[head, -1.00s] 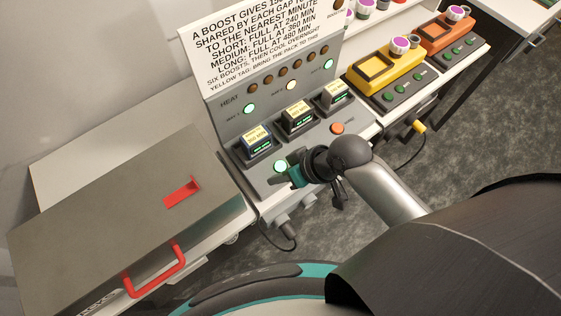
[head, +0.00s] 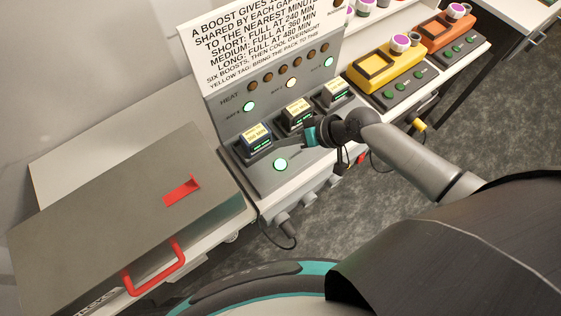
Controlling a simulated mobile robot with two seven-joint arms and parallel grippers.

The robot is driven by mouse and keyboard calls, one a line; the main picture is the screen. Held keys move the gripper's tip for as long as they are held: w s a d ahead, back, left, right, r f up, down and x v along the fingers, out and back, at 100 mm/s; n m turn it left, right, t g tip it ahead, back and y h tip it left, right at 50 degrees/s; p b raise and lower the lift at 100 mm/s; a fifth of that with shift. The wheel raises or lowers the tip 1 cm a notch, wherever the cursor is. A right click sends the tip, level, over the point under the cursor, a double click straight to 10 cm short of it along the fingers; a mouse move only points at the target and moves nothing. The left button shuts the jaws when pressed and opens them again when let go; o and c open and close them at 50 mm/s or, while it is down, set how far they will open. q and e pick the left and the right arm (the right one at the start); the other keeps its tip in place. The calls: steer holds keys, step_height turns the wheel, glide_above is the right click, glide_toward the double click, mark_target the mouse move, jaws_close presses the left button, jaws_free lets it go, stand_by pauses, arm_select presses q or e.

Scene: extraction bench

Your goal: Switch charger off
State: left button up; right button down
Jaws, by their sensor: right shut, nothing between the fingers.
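The charger (head: 238,128) is a grey sloped panel holding three battery packs with yellow labels: the left pack (head: 255,136), the middle pack (head: 298,113) and the right pack (head: 336,91). My right gripper (head: 308,138) is shut and empty, over the front deck in front of the middle pack. It is up and right of the green button, apart from it. The orange button on the deck is hidden behind this gripper. My left gripper is not in view.
Lamps glow on the panel above the packs (head: 250,106), below a row of dark amber lamps. A grey lidded box (head: 100,215) with a red handle (head: 155,278) stands left. A yellow device (head: 372,72) and an orange one (head: 440,38) stand right. Cables hang at the bench front.

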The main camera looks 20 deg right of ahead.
mark_target(284, 165)
steer(key=shift+f+b, duration=3.85)
steer(key=shift+f, duration=0.45)
steer(key=shift+f, duration=0.1)
steer(key=shift+f+b, duration=0.3)
steer(key=shift+b, duration=0.1)
steer(key=shift+f+b, duration=0.35)
steer(key=shift+f, duration=0.1)
steer(key=shift+r+p, duration=0.8)
steer(key=shift+r, duration=0.05)
step_height(284, 165, up, 5)
steer(key=p, duration=0.4)
steer(key=shift+r+p, duration=0.1)
steer(key=shift+p, duration=0.3)
